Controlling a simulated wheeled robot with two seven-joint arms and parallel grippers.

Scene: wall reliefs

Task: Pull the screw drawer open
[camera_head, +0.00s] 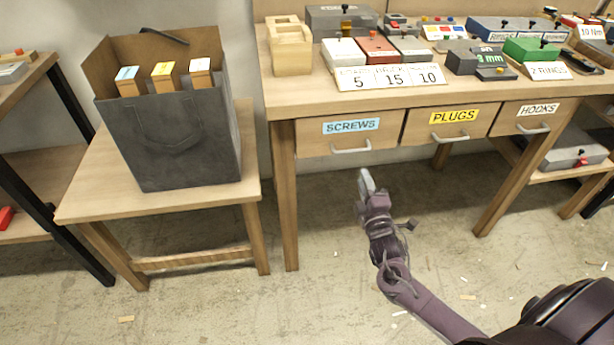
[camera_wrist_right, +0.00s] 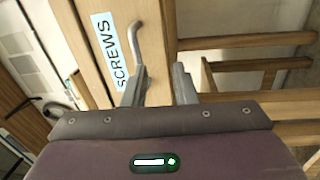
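The screw drawer (camera_head: 350,130) is a wooden front with a blue SCREWS label (camera_head: 351,125), at the left under the table top. It looks shut, level with its neighbours. Its grey bar handle (camera_head: 351,147) is below the label. My right gripper (camera_head: 366,182) is below and in front of this handle, pointing up towards it. In the right wrist view the two fingers of the gripper (camera_wrist_right: 158,82) are apart with nothing held between them. The handle (camera_wrist_right: 138,45) shows just beyond the left finger, which partly covers its near end. My left gripper is out of view.
The PLUGS drawer (camera_head: 447,122) and HOOKS drawer (camera_head: 534,117) are to the right. The table top (camera_head: 300,93) carries boxes and number cards. A grey bag (camera_head: 175,135) with several labelled boxes stands on a low table (camera_head: 90,205). The floor below the drawers is mostly clear.

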